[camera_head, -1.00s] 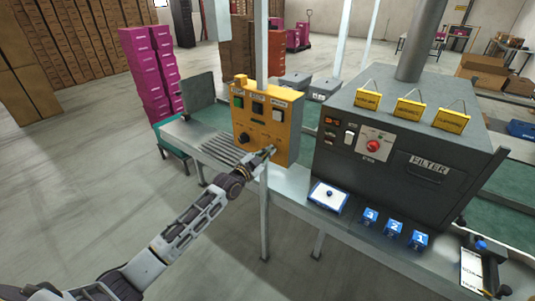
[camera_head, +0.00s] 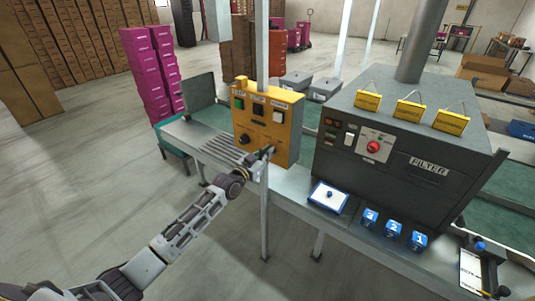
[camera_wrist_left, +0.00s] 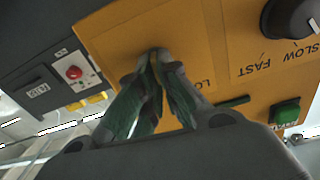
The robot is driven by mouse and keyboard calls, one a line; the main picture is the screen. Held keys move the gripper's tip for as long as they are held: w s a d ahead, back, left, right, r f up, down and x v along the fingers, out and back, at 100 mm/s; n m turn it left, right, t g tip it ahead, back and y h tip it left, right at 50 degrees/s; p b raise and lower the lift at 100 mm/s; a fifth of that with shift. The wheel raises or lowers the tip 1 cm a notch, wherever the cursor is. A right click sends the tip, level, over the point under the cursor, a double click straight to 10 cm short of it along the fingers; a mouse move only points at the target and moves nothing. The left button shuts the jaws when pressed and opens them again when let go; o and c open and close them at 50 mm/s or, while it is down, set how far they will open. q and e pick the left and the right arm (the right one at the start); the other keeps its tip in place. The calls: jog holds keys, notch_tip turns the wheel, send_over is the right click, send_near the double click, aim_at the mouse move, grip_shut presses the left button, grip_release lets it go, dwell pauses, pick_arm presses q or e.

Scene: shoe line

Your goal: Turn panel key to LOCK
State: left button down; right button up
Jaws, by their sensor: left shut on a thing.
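My left gripper (camera_head: 268,152) is at the lower right of this face. In the left wrist view, its fingertips (camera_wrist_left: 158,54) are closed together against the yellow face (camera_wrist_left: 195,40), next to a partly covered label starting "LO". The key is hidden between the fingers, so its angle cannot be read. The "SLOW FAST" knob (camera_wrist_left: 290,17) and the green button (camera_wrist_left: 285,112) also show there. My right gripper is not in view.
A metal post (camera_head: 264,210) stands close to my left wrist, in front of the table. The dark filter machine (camera_head: 400,140) is right of the panel. A white-and-blue tray (camera_head: 328,197) and several blue numbered blocks (camera_head: 394,228) sit in front of it.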

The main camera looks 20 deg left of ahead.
pick_arm(q)
jog(key=n, duration=0.8)
jog(key=shift+w+a+f, duration=0.1)
jog(key=shift+a+f, duration=0.05)
jog(key=shift+a, duration=0.15)
dwell(0.3)
jog(key=c, duration=1.6)
grip_release()
jog(key=shift+c, duration=0.2)
jog(key=v, duration=1.2)
